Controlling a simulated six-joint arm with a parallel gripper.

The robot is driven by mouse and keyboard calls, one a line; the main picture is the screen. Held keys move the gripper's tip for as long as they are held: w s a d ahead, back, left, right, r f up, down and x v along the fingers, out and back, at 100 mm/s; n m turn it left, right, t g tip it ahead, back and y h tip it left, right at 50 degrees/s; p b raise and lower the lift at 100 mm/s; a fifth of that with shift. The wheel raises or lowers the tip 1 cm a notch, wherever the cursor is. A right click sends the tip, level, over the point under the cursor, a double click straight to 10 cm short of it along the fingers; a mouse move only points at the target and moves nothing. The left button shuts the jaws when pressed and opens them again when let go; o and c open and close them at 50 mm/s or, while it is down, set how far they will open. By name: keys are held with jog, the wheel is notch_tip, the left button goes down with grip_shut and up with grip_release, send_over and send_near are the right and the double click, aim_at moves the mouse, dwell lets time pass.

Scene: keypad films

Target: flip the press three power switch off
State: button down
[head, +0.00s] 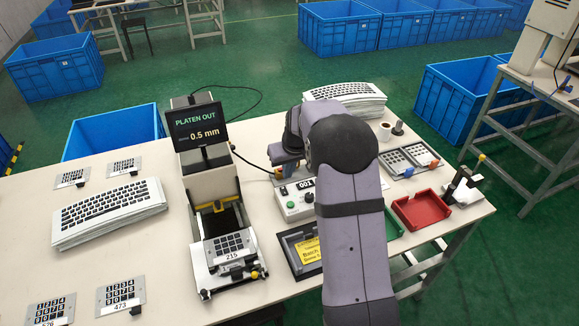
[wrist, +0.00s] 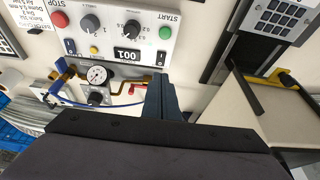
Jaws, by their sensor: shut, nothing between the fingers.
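The press control box (head: 290,213) stands on the bench right of the press (head: 212,185), partly hidden by my arm in the head view. The wrist view shows its white panel (wrist: 108,42) with a red STOP button, black knobs, a green START button and a 001 counter.
A pressure gauge (wrist: 97,75) with brass pipes and a blue hose lies close left of my fingers. The press display (head: 196,125) reads PLATEN OUT, 0.5 mm. A keypad (head: 230,247) lies on the press's front. A red tray (head: 421,210) is right of my arm.

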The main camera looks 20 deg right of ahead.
jog(key=shift+b+v, duration=0.4)
jog(key=shift+v, duration=1.75)
jog(key=shift+w, duration=0.1)
jog(key=w+b, duration=0.1)
jog(key=b, duration=0.2)
jog(key=shift+w+a+r, duration=0.1)
jog(key=shift+r, duration=0.1)
jog(key=shift+f, duration=0.1)
jog(key=p, duration=0.4)
send_near(282, 188)
jog(key=x, duration=0.5)
jog(key=shift+w, duration=0.15)
jog(key=shift+w+f, duration=0.1)
jog(key=shift+f, duration=0.45)
